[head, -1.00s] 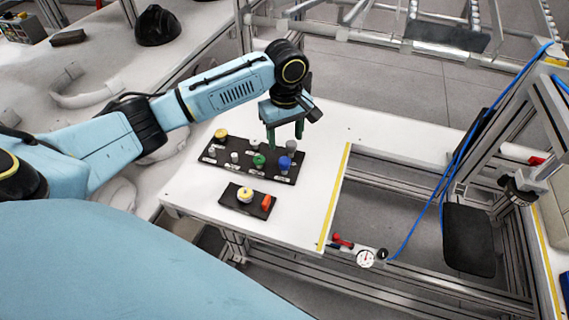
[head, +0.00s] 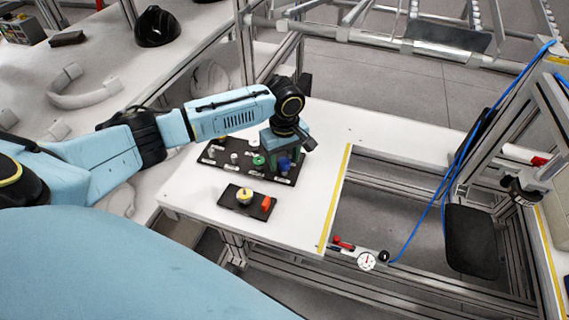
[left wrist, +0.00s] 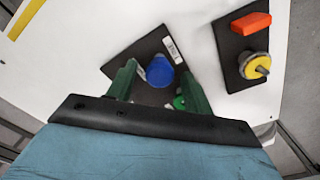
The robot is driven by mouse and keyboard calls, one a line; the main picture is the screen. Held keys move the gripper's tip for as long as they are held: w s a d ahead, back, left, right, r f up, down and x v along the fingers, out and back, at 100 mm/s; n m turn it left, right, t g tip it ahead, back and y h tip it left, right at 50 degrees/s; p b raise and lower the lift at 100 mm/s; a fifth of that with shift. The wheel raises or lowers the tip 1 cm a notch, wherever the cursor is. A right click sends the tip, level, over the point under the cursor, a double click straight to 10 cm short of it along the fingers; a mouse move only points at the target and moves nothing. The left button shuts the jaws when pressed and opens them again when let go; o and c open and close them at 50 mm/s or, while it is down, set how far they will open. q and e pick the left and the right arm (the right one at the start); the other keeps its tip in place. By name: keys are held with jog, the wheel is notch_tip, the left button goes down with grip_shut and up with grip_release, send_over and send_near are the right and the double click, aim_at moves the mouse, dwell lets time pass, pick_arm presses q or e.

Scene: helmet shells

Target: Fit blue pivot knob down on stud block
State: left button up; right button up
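The blue pivot knob (head: 284,164) stands at the right end of a long dark board on the white table. My left gripper (head: 283,158) is low over it, pointing down, with one green finger on each side. In the left wrist view the blue knob (left wrist: 160,72) shows between the open fingers (left wrist: 157,88), with no clear grip on it. In front of the board lies a small dark block (head: 232,201). It carries a yellow round piece with a grey stud (left wrist: 256,67) and an orange piece (left wrist: 251,23). My right gripper is out of view.
The long board (head: 214,157) also holds a green knob (head: 258,160) close to my left finger, and several grey and yellow pieces. A yellow strip (head: 335,200) marks the table's right edge. A dial gauge (head: 366,261) sits on the frame beyond. The table around the small block is clear.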

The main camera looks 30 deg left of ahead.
pick_arm(q)
jog(key=c, duration=0.9)
